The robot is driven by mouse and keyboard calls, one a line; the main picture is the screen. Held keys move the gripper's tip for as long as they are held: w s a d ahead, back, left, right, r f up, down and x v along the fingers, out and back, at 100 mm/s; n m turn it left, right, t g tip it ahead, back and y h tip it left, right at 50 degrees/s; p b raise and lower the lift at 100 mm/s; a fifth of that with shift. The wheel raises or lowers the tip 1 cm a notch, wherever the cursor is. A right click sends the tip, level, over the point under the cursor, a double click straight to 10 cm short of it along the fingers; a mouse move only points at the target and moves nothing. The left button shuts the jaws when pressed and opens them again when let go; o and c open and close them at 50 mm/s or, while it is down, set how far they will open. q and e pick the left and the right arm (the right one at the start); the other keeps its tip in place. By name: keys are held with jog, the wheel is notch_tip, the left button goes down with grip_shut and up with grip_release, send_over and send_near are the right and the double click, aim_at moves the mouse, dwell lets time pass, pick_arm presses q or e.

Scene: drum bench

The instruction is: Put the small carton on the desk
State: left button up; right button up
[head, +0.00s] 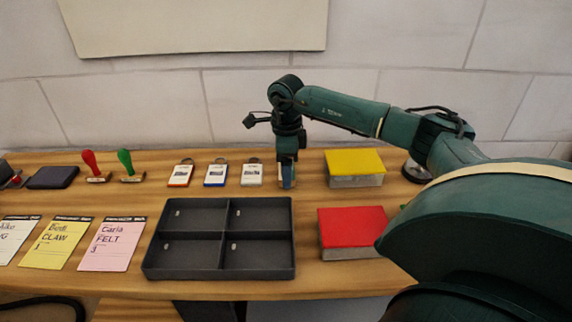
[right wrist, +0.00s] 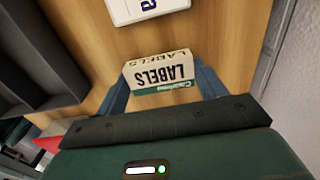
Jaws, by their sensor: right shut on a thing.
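The small carton (right wrist: 160,80), white and tan with a green edge and the word LABELS, sits between the two fingers of my right gripper (right wrist: 162,88) in the right wrist view. The right gripper is shut on it. In the head view the right gripper (head: 287,182) points down over the back of the wooden desk (head: 130,190), just right of the white tag. The fingers mostly hide the carton there, and I cannot tell whether it touches the desk. My left gripper is not in view.
A dark four-compartment tray (head: 222,273) lies in front of the gripper. A white tag (head: 251,175) is close on its left. A yellow-topped block (head: 355,163) and a red-topped block (head: 350,228) are on the right. Stamps (head: 125,163) and cards (head: 112,243) lie left.

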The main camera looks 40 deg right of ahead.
jog(key=shift+f, duration=0.1)
jog(key=o, duration=1)
jog(key=shift+c, duration=0.2)
notch_tip(320, 180, up, 12)
jog(key=shift+b, duration=0.45)
jog(key=shift+s+a, duration=0.1)
